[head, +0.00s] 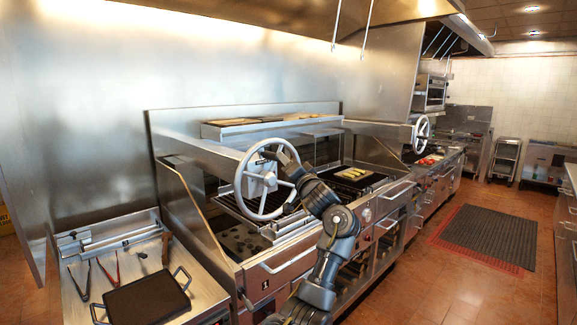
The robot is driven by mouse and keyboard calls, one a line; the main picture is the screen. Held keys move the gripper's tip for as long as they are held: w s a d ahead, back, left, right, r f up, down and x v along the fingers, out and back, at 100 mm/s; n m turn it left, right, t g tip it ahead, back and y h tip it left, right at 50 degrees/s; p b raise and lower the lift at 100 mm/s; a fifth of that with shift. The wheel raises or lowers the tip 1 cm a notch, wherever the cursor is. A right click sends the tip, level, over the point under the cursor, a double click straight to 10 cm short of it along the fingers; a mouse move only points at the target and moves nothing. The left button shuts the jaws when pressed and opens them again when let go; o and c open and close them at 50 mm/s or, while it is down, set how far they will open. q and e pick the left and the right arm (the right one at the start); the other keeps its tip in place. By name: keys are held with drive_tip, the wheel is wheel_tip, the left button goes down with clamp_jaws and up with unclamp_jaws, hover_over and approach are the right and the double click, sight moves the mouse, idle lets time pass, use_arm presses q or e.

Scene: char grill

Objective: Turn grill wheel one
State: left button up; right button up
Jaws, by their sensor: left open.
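The near grill wheel (239,184) is a pale metal hand wheel with spokes, standing upright on the front of the char grill at the picture's middle. My left arm, dark grey, rises from the bottom of the picture to it. My left gripper (273,157) is open at the wheel's upper right rim. The fingers overlap the rim in this view, and I cannot tell whether they touch it. The arm hides part of the wheel's right side. A second, similar wheel (413,134) stands farther along the line. My right gripper is not in view.
The grill's steel front (275,272) lies below the wheel. At the lower left, a steel counter holds a dark flat pan (147,299) and tongs (80,283). A flat griddle with food (352,174) lies behind my arm. A dark mat (487,240) lies on open floor at right.

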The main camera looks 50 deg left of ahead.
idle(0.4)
use_arm(q)
drive_tip(key=b+v, duration=0.5)
drive_tip(key=v, duration=0.6)
drive_tip(key=shift+a, duration=0.15)
